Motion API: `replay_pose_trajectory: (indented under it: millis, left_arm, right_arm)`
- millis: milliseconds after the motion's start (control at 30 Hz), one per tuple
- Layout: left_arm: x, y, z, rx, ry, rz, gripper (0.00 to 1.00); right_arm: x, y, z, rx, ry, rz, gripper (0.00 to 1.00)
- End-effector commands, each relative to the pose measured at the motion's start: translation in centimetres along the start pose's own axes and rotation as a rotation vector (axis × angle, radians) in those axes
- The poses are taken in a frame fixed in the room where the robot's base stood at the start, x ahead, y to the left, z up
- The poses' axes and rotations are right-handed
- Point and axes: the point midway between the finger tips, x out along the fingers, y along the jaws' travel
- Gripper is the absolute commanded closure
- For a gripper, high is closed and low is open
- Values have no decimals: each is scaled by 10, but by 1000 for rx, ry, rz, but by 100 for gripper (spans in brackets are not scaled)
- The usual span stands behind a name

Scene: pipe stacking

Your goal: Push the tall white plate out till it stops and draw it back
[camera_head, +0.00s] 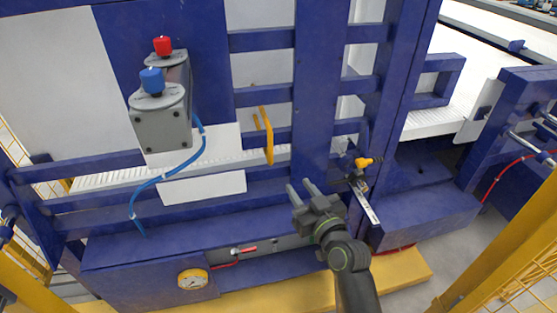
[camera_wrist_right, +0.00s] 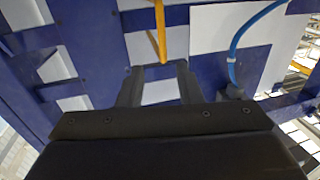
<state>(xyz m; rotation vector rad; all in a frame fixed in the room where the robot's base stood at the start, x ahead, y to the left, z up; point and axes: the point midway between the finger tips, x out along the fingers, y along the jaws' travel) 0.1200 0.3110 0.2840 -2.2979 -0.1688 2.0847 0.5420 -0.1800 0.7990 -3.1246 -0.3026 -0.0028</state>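Tall white surfaces show behind the blue bars of the machine, one of them a panel (camera_head: 262,70) at the upper middle. A smaller white plate (camera_head: 481,112) stands tilted at the right beside the white conveyor bed. I cannot tell for certain which is the named plate. My right gripper (camera_head: 300,186) is in front of the lower blue rails, below and right of a yellow handle (camera_head: 267,137). Its two fingers are apart with nothing between them. The right wrist view also shows the open fingers (camera_wrist_right: 160,72), with the yellow handle (camera_wrist_right: 160,32) ahead. My left gripper is not in view.
A grey button box (camera_head: 162,128) with red and blue buttons juts out at the upper left, a blue hose (camera_head: 165,175) hanging from it. A yellow-handled valve (camera_head: 364,162) is close to the right of my gripper.

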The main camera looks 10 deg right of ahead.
Motion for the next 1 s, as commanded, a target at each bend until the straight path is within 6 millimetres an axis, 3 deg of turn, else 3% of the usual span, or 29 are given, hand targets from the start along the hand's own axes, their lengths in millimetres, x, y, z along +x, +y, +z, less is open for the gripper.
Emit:
replay_pose_trajectory:
  millis: [167,700,1000]
  left_arm:
    - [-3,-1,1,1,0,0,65]
    - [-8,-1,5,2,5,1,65]
    - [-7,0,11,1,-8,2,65]
  right_arm:
    - [18,0,-3,-1,1,-1,68]
    - [112,0,-2,-1,0,-1,68]
    - [154,0,-2,-1,0,-1,68]
